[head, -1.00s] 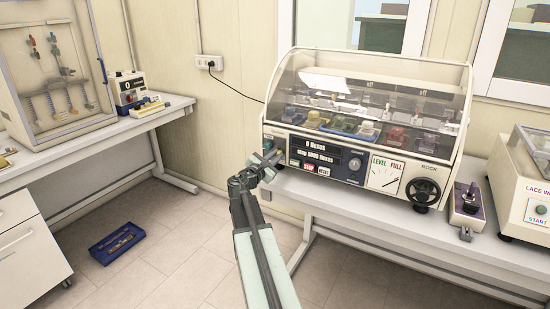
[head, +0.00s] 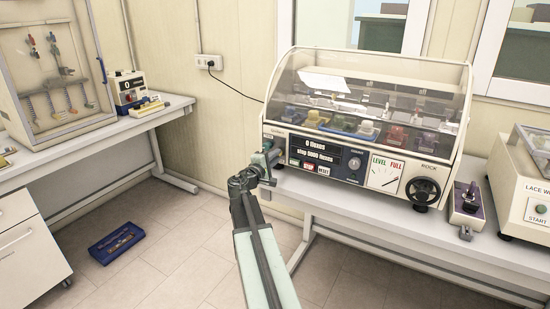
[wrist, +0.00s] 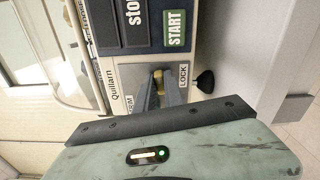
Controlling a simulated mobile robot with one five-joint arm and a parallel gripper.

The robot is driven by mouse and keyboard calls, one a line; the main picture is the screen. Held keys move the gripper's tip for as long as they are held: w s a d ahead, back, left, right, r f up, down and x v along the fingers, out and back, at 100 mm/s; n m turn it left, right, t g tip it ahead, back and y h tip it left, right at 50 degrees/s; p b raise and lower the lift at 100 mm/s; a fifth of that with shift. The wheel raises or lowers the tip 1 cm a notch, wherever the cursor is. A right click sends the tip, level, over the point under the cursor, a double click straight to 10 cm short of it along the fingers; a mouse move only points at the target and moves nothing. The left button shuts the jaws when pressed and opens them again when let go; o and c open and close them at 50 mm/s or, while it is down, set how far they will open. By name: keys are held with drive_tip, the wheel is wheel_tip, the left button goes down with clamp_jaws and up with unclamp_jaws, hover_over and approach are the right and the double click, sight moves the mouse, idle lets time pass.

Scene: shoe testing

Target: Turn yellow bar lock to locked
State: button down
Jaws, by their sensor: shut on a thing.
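The yellow bar lock (wrist: 158,75) is a small yellow piece on the cream front panel, seen in the wrist view beside the printed word LOCK. Most of it is hidden between the grey fingers of my gripper (wrist: 159,86), which is shut on it. Which way the bar points cannot be told. In the head view my gripper (head: 266,158) is at the left end of the front panel of the flexing machine (head: 330,160), and it hides the lock there.
A small device (head: 467,203) and a cream machine (head: 525,190) stand to the right. A blue tray (head: 117,243) lies on the floor at left.

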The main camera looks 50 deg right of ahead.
drive_tip(key=shift+m, duration=1)
drive_tip(key=c, duration=1.4)
unclamp_jaws()
drive_tip(key=shift+d, duration=0.1)
drive_tip(key=shift+c, duration=0.2)
drive_tip(key=v, duration=0.8)
drive_tip(key=shift+d, duration=0.1)
